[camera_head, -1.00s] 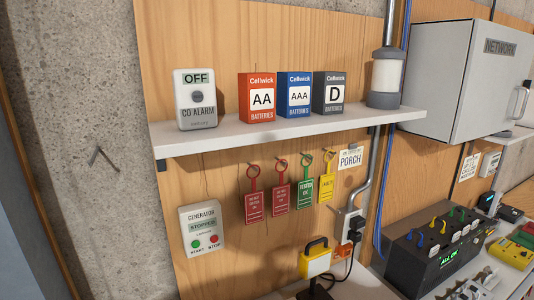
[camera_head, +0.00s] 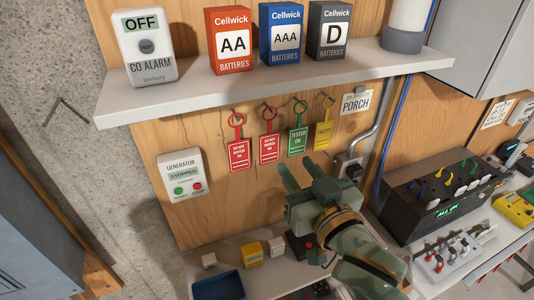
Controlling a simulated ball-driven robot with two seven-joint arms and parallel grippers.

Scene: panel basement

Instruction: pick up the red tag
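Two red tags hang on hooks on the wooden panel below the shelf: the left red tag (camera_head: 238,155) and the right red tag (camera_head: 269,149). A green tag (camera_head: 298,140) and a yellow tag (camera_head: 323,136) hang to their right. My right gripper (camera_head: 296,174) comes in from the lower right. Its fingers point up and left and are spread apart with nothing between them. It is just below the green tag and right of the red tags, apart from the red ones. My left gripper is not in view.
A white shelf (camera_head: 270,88) juts out above the tags, with a CO alarm (camera_head: 144,47) and battery boxes on it. A generator panel (camera_head: 184,177) is at left. A black switch box (camera_head: 440,190) and a blue tray (camera_head: 218,287) are below.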

